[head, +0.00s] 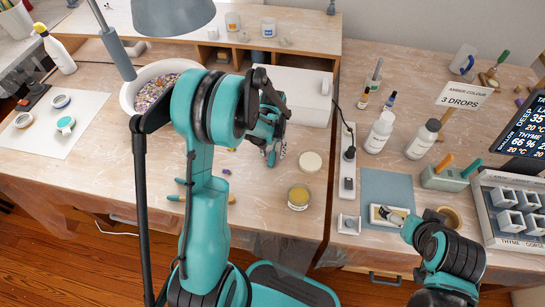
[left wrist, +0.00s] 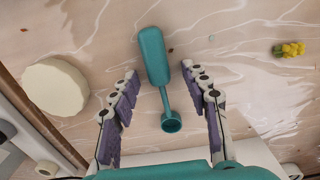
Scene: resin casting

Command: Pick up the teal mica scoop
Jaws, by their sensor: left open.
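The teal mica scoop (left wrist: 155,58) lies on the wooden table in the left wrist view, its handle pointing away and its small round cup (left wrist: 171,122) nearer my palm. My left gripper (left wrist: 160,72) is open, with one finger on each side of the scoop and a gap on both sides. In the head view my left gripper (head: 274,150) is low over the table, and it and my arm mostly hide the scoop. My right gripper (head: 408,224) is by a small white tray (head: 377,214) on the blue-grey mat; its fingers are too small to judge.
A cream disc (head: 310,161) and an amber jar (head: 299,197) stand beside my left gripper. The disc (left wrist: 55,87) and a yellow lump (left wrist: 289,48) flank the scoop in the left wrist view. A bowl (head: 130,92) and a lamp (head: 172,16) stand near my left arm.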

